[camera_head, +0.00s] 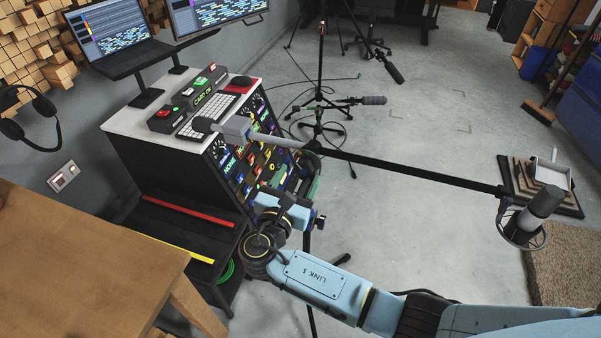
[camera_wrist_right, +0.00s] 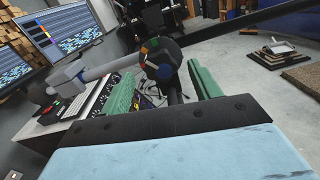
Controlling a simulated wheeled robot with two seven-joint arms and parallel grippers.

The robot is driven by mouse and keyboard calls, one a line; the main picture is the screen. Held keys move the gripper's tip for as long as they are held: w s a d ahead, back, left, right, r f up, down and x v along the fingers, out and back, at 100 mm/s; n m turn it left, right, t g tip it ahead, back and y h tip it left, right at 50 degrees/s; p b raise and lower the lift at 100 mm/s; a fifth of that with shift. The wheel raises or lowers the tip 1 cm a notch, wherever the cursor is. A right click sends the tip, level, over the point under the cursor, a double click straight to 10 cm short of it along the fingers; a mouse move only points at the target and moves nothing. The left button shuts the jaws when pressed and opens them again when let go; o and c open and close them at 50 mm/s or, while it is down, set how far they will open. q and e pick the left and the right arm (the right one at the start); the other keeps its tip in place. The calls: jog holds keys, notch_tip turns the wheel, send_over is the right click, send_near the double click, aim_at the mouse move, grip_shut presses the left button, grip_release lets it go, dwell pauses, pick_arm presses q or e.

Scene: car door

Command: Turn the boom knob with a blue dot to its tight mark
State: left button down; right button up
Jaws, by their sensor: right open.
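The boom knob (camera_wrist_right: 160,58) is a dark round disc in the right wrist view, on the mic boom's joint. Coloured marks show on its face, orange, green and blue among them; which one is the tight mark I cannot tell. My right gripper (camera_wrist_right: 160,78) is open, its two green fingers on either side of the knob's lower part with gaps between. Contact is not visible. In the head view my right gripper (camera_head: 296,178) is at the stand, below the boom pole (camera_head: 400,172), and the knob is mostly hidden there. My left gripper is not in view.
A mixing desk (camera_head: 150,125) with a keyboard (camera_head: 215,108) stands left of the gripper. A microphone (camera_head: 541,205) hangs at the boom's right end. Another mic stand (camera_head: 320,100) is behind. A wooden table (camera_head: 80,255) is at front left.

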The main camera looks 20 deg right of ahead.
jog(key=shift+x, duration=1.2)
jog(key=c, duration=1)
jog(key=shift+o, duration=0.2)
